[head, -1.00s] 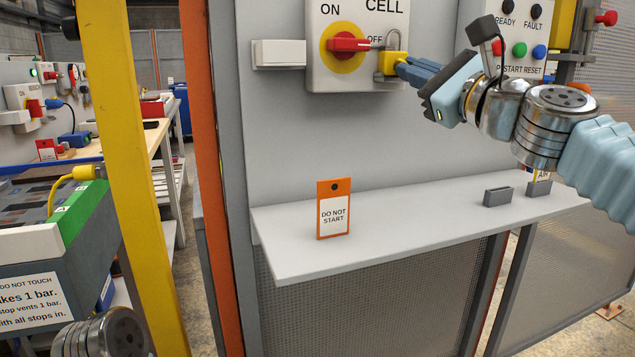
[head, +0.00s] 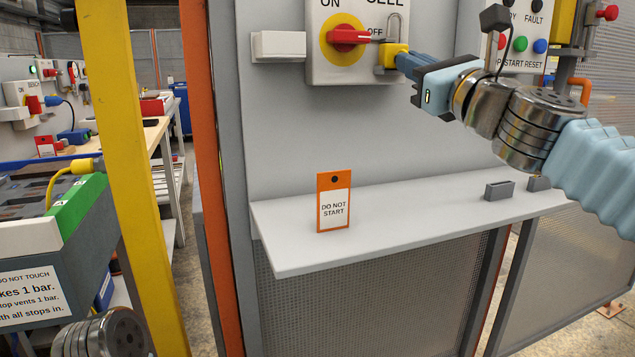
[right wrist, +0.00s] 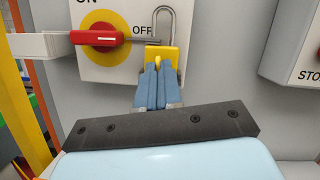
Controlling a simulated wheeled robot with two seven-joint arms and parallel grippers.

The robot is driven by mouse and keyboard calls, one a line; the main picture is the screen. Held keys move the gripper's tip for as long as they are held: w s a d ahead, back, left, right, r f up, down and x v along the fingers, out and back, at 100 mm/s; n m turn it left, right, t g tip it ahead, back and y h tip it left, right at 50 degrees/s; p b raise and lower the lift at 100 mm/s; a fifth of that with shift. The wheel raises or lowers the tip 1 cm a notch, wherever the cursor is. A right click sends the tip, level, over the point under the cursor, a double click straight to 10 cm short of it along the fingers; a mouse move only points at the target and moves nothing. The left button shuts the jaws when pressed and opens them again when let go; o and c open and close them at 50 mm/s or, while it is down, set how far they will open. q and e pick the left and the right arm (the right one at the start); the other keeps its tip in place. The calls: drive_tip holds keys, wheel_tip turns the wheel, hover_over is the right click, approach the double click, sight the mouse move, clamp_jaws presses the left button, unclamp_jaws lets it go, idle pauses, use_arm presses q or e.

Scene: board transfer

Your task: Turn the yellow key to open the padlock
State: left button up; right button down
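The yellow padlock (head: 390,56) hangs at the red switch handle (head: 348,37) on the grey switch box. Its metal shackle (right wrist: 163,20) stands tall above the body, well raised. My right gripper (head: 408,62) is in front of the padlock, its blue fingers pointing at the padlock's face. In the right wrist view the fingers (right wrist: 157,78) are closed together on the small yellow key (right wrist: 157,61), most of which they hide. My left gripper is out of view.
A grey shelf (head: 300,255) below carries an orange "DO NOT START" tag (head: 334,203) and a small grey holder (head: 499,190). A button panel (head: 520,30) is to the right. A yellow post (head: 125,180) stands at left.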

drive_tip(key=m+h, duration=0.1)
drive_tip(key=m, duration=0.2)
drive_tip(key=shift+a+f+b, duration=0.1)
drive_tip(key=shift+a+b, duration=0.05)
drive_tip(key=shift+b, duration=0.2)
drive_tip(key=c, duration=1.2)
unclamp_jaws()
drive_tip(key=shift+t, duration=0.3)
